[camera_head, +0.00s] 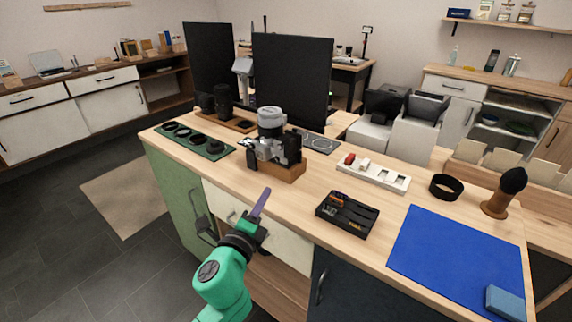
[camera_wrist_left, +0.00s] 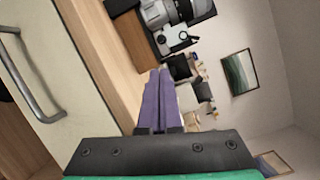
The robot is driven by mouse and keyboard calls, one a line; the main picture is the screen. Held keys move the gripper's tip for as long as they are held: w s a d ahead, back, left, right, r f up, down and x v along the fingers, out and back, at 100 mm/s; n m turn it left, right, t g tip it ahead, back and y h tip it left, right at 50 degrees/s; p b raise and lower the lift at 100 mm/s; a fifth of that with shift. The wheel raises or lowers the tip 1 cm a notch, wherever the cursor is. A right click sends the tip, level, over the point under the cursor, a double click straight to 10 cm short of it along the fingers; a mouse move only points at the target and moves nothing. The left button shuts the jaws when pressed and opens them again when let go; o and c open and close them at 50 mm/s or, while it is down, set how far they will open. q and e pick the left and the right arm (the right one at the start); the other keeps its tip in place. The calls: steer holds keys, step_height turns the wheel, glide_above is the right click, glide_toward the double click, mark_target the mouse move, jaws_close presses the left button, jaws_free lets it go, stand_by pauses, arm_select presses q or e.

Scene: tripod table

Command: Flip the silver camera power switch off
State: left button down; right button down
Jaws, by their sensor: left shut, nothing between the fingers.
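The silver camera (camera_head: 270,145) sits on a wooden block (camera_head: 283,171) on the worktop, with its grey lens pointing up in the head view. Its silver body also shows at the top of the left wrist view (camera_wrist_left: 170,14), with dials on its side. The power switch is too small to make out. My left gripper (camera_head: 264,192) is shut and empty, its purple fingers (camera_wrist_left: 158,100) together. It is in front of the table's front edge, apart from the camera and nearer to me. My right gripper is not in view.
A green tray of lens parts (camera_head: 220,153) lies left of the camera, and two dark panels (camera_head: 292,82) stand behind it. A black tool tray (camera_head: 347,214), a white power strip (camera_head: 372,174) and a blue mat (camera_head: 455,252) lie to the right. Drawer handles (camera_wrist_left: 32,95) face me.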

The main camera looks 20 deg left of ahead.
mark_target(283, 143)
arm_select(q)
steer(key=d+r+m, duration=0.1)
steer(key=d+r+m+h, duration=0.1)
steer(key=m, duration=0.1)
steer(key=d+r+m+t+h, duration=0.1)
steer(key=shift+s+d, duration=0.3)
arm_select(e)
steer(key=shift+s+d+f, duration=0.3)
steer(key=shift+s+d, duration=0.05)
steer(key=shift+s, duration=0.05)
arm_select(q)
steer(key=shift+w, duration=0.1)
